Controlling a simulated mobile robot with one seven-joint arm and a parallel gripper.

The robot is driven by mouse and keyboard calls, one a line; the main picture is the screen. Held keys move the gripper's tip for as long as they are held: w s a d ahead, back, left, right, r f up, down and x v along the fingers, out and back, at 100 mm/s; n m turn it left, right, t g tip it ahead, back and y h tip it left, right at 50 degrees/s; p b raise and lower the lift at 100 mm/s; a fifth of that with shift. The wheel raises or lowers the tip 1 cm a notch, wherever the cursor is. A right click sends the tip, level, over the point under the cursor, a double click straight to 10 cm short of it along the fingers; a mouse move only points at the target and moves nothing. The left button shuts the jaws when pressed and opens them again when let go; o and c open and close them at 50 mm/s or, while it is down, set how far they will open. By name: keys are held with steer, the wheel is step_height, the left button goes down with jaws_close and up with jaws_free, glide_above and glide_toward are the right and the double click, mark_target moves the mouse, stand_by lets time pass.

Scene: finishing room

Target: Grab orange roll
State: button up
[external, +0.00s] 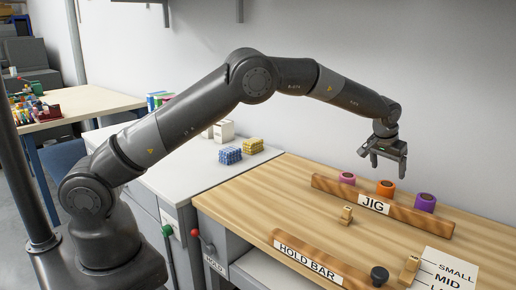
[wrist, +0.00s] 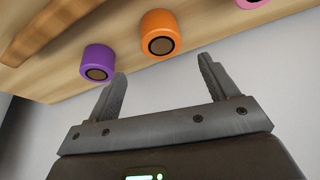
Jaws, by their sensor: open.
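The orange roll (external: 385,188) stands on the wooden table behind the bar marked JIG, between a pink roll (external: 347,178) and a purple roll (external: 425,202). In the wrist view the orange roll (wrist: 160,34) lies beyond my fingertips, with the purple roll (wrist: 98,62) to its left and the pink roll (wrist: 249,3) cut off at the top right. My gripper (external: 388,163) is open and empty, held above the rolls. Its two fingers (wrist: 162,80) also show in the wrist view, apart from every roll.
The JIG bar (external: 330,187) runs in front of the rolls. Blue and yellow stacks (external: 230,155) sit on the white counter. The table's middle is mostly clear.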

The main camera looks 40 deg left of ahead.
mark_target(386, 184)
steer(key=x, duration=0.3)
steer(key=shift+f, duration=0.3)
steer(key=x, duration=0.5)
steer(key=shift+s+a+f, duration=0.15)
steer(key=shift+s+f, duration=0.05)
steer(key=shift+f, duration=0.05)
steer(key=c, duration=1.1)
steer(key=shift+r, duration=0.15)
